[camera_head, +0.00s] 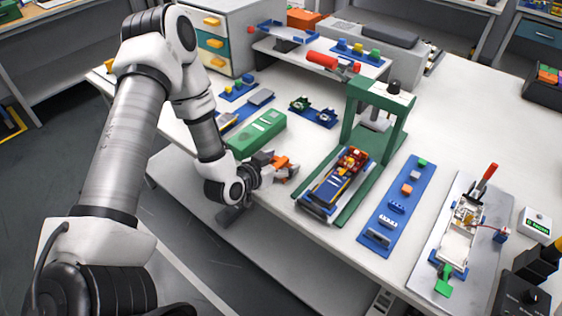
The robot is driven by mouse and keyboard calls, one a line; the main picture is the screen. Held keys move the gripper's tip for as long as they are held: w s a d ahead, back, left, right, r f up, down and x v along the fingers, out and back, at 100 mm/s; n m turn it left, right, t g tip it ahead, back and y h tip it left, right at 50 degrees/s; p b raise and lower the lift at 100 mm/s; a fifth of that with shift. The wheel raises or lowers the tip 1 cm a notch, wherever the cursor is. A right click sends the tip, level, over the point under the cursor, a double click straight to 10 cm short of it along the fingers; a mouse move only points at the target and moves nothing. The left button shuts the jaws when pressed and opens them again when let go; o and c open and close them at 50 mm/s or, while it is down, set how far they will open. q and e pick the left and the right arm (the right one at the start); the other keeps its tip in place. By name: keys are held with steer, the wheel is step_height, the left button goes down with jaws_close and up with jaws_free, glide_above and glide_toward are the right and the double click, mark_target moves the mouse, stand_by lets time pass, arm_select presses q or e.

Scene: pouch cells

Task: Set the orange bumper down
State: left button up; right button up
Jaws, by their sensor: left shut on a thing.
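My left gripper (284,169) reaches in from the left, over the front edge of the table. It is shut on the orange bumper (281,161), a small orange piece partly hidden by the fingers. I cannot tell whether the bumper touches the table top below it. My right gripper is not in view.
A green press frame (403,113) stands right of the gripper, with a loaded blue tray (318,207) at its front. A green box (243,145) lies just behind the gripper. A blue strip (378,219) with small parts and a metal fixture plate (478,255) lie further right.

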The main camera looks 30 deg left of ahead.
arm_select(q)
steer(key=shift+s, duration=0.1)
steer(key=shift+f, duration=0.15)
steer(key=o, duration=0.9)
